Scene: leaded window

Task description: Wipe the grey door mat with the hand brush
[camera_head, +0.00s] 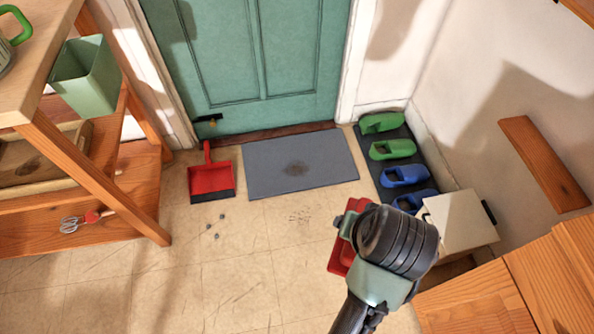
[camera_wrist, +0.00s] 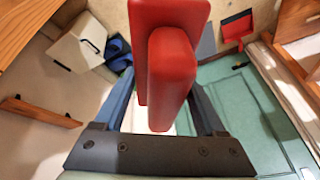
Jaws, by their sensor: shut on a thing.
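A red dustpan (camera_head: 211,180) lies left of the mat. Green and blue clogs (camera_head: 392,149) stand on a dark tray at right, near a white-lidded box (camera_head: 462,218). A wooden shelf (camera_head: 85,190) bounds the left.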

